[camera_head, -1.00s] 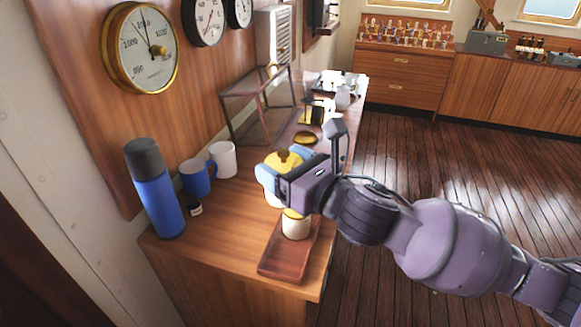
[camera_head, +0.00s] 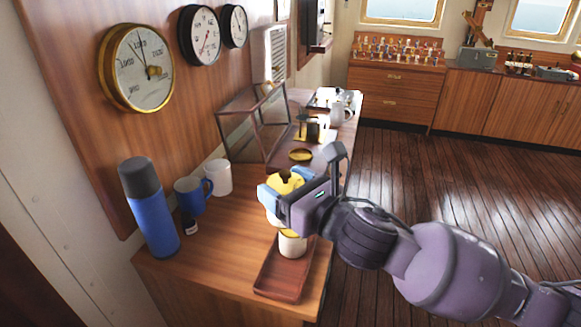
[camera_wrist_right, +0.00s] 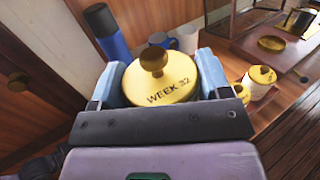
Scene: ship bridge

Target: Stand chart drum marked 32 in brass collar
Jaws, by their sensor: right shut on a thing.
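My right gripper (camera_head: 288,197) is shut on the chart drum marked 32 (camera_head: 284,183), held by its sides above the counter. The right wrist view shows its brass lid with a round knob and the words "WEEK 32" on the drum (camera_wrist_right: 165,90), between the blue fingers (camera_wrist_right: 163,82). The brass collar (camera_head: 300,154) lies farther back on the counter, beyond the gripper, and looks empty. It also shows at the upper right of the right wrist view (camera_wrist_right: 271,44). My left gripper is not in view.
A second white drum with a brass top (camera_head: 292,246) stands in a wooden tray (camera_head: 275,285) just below the gripper. A glass-sided case (camera_head: 252,125) stands beside the collar. A blue flask (camera_head: 150,215), blue mug (camera_head: 190,196) and white mug (camera_head: 217,177) stand at left.

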